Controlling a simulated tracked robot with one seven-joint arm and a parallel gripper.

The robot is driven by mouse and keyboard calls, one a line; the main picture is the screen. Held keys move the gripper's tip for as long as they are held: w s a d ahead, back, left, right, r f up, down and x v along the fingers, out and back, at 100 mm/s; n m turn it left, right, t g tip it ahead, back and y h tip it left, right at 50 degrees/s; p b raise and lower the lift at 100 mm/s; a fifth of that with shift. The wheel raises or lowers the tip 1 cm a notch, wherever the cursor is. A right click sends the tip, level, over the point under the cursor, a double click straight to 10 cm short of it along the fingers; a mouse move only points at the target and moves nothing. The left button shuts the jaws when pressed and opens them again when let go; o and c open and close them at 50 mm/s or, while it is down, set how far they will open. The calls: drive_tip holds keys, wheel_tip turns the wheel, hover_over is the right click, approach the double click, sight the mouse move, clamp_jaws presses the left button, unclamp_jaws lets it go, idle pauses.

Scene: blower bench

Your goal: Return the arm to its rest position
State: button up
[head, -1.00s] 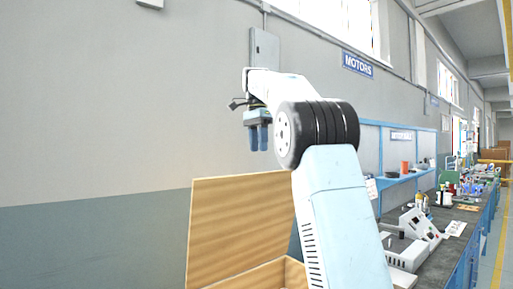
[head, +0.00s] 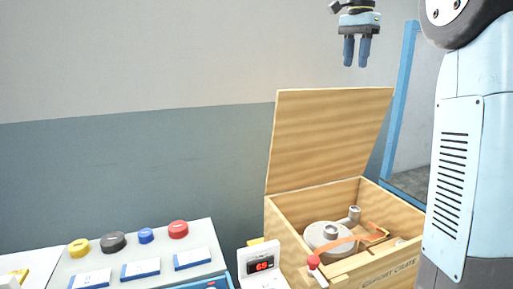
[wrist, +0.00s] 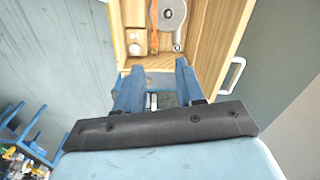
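My gripper (head: 356,52) hangs at the top of the head view with its two blue fingers pointing down. It is above and apart from the open wooden crate. A gap shows between the fingers, and nothing is between them. In the wrist view the two fingers (wrist: 160,82) stand apart, with the crate beyond their tips. My arm rises at the right side of the head view, and its upper part is cut off by the frame.
The wooden crate (head: 283,217) has its lid raised and holds a grey round blower part (head: 322,235) with an orange strap (head: 338,244). A panel with coloured knobs (head: 140,262) and a small red-digit meter (head: 261,266) stand left of it. The wall above is clear.

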drive_tip(key=s+a+f+n+t, duration=0.2)
drive_tip(key=s+f+n, duration=0.3)
drive_tip(key=s+f, duration=0.8)
drive_tip(key=s+a+f+n+t, duration=0.2)
drive_tip(key=s+f+n, duration=0.4)
drive_tip(key=s+f, duration=0.6)
drive_tip(key=s+t, duration=0.1)
drive_tip(key=s, duration=0.3)
drive_tip(key=shift+s+f, duration=0.4)
